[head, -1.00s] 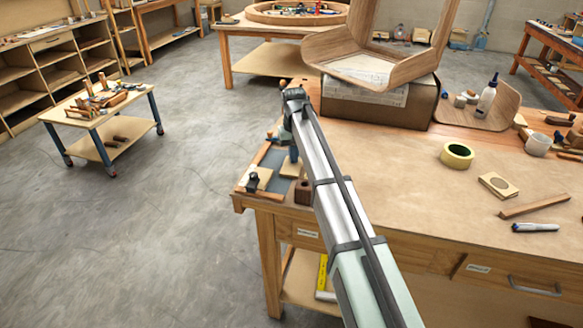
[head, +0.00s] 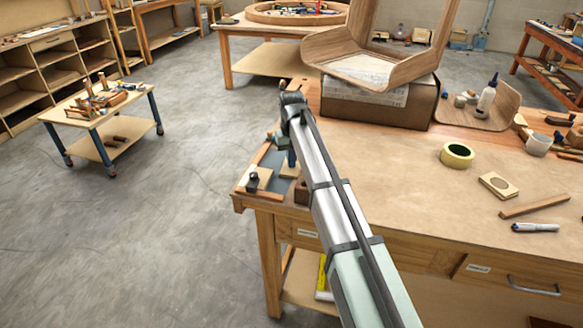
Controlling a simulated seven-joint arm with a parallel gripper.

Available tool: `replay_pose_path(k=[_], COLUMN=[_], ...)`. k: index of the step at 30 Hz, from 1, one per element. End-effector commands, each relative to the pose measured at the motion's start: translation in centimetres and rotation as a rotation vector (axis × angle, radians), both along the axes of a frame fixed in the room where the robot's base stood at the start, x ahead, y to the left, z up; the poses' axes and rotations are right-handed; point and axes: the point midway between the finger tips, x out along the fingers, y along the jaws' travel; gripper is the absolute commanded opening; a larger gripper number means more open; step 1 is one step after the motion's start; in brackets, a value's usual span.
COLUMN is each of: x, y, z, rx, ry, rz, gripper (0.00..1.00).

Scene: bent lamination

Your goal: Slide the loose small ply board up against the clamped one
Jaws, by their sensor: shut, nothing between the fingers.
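A small pale ply board (head: 264,176) lies near the left corner of the bench, with a dark clamp (head: 252,182) at its front end. A second small pale board (head: 289,172) lies to its right, partly covered by my arm; a strip of grey-blue surface shows between the two. My gripper (head: 291,160) points down at this second board. Its fingers are shut with nothing between them. Whether the fingertips touch the board is too small to tell.
Wooden strips (head: 262,152) edge the grey-blue area. A dark brown block (head: 302,191) stands right of it, partly behind my arm. A cardboard box (head: 420,104) with a bent ply form stands farther back. The bench middle (head: 400,165) is clear.

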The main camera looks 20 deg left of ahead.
Motion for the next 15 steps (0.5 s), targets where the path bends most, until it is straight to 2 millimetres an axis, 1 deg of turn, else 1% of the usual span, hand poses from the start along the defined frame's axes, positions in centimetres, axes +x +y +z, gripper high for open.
replay_pose_path(k=[15], x=[-1.6], y=[0.0], z=[-0.1], rx=[0.0], ry=[0.001], rz=[0.0], gripper=[0.0])
